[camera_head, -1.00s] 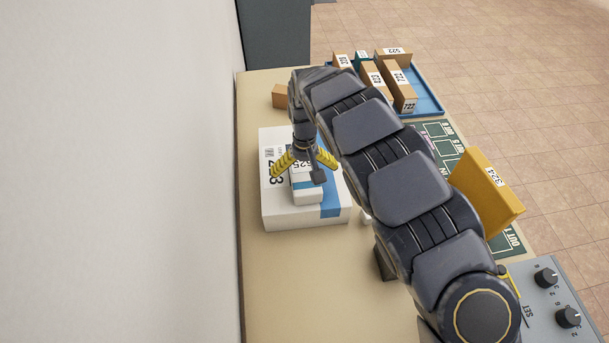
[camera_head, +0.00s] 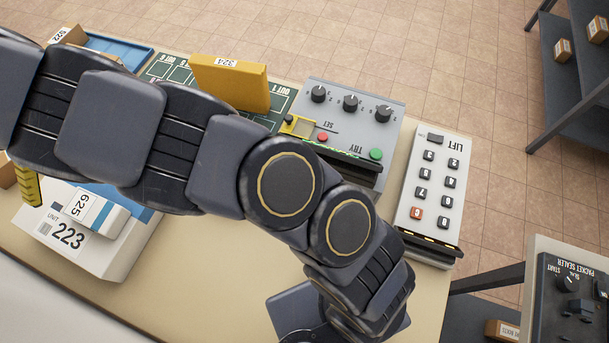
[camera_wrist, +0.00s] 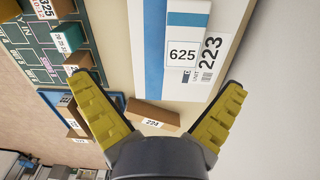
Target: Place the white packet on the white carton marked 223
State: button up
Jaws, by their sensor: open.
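The white packet (camera_head: 97,213) has a blue stripe and a label 625. It lies flat on the white carton marked 223 (camera_head: 118,258), near its label in the body camera view. In the wrist view the packet (camera_wrist: 187,20) lies on the carton (camera_wrist: 229,20), beside the 223 print. My gripper (camera_wrist: 161,82) is open and empty, its yellow fingers apart and clear of the packet. In the body camera view only one yellow finger (camera_head: 27,187) shows at the left edge; my arm hides the rest.
A small brown box marked 224 (camera_wrist: 153,115) lies beside the carton. A yellow box marked 324 (camera_head: 230,82) stands on the green mat (camera_head: 170,70). A control panel (camera_head: 350,115) and keypad (camera_head: 434,185) are to the right. The tabletop (camera_head: 200,285) in front is bare.

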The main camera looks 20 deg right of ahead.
jog(key=s+d+r+m, duration=0.2)
jog(key=d+r, duration=0.1)
jog(key=d, duration=0.6)
jog(key=s+d+r+m, duration=0.15)
jog(key=d+r, duration=0.25)
jog(key=d, duration=0.4)
jog(key=s+d+r+m, duration=0.1)
jog(key=d+r+m, duration=0.2)
jog(key=d, duration=0.6)
jog(key=s+d+m+g, duration=0.1)
jog(key=s+d, duration=0.3)
jog(key=s, duration=0.5)
jog(key=s+d+f, duration=0.1)
jog(key=s+d, duration=0.3)
jog(key=s, duration=0.6)
jog(key=shift+s+d+m+g, duration=0.3)
jog(key=shift+m+g, duration=0.05)
jog(key=shift+g, duration=0.05)
